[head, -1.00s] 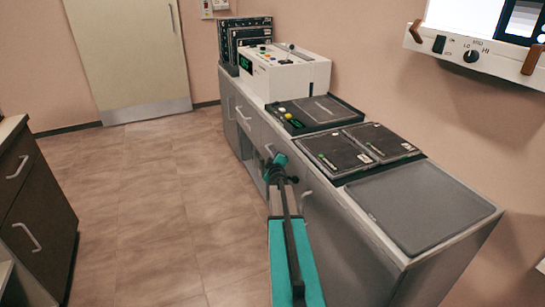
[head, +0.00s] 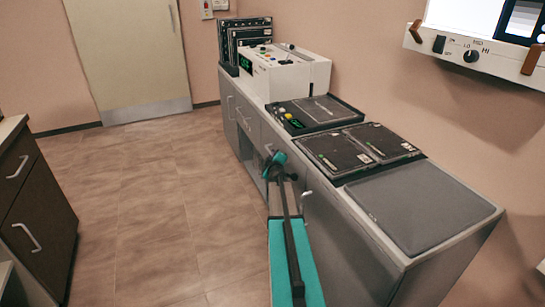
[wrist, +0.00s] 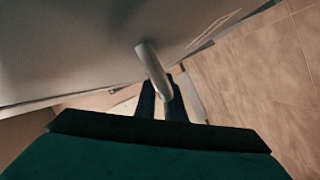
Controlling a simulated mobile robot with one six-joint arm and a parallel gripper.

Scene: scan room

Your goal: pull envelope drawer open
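A grey bar handle (wrist: 152,66) on a grey drawer or cabinet front (wrist: 80,40) crosses the wrist view. My gripper (wrist: 163,100) has its two dark fingers on either side of the handle's lower end. The fingers stand apart, with the handle seen between them; whether they press on it I cannot tell. In the head view my gripper (head: 275,165) is at the front of the grey cabinet (head: 335,235), by its middle. My own wrist hides the handle there, and no label shows which drawer is the envelope drawer.
On the cabinet top are a white control unit (head: 290,75), dark flat cassettes (head: 340,152) and a grey mat (head: 425,205). A dark drawer unit (head: 40,200) stands at the left. The tiled floor (head: 150,200) between is clear.

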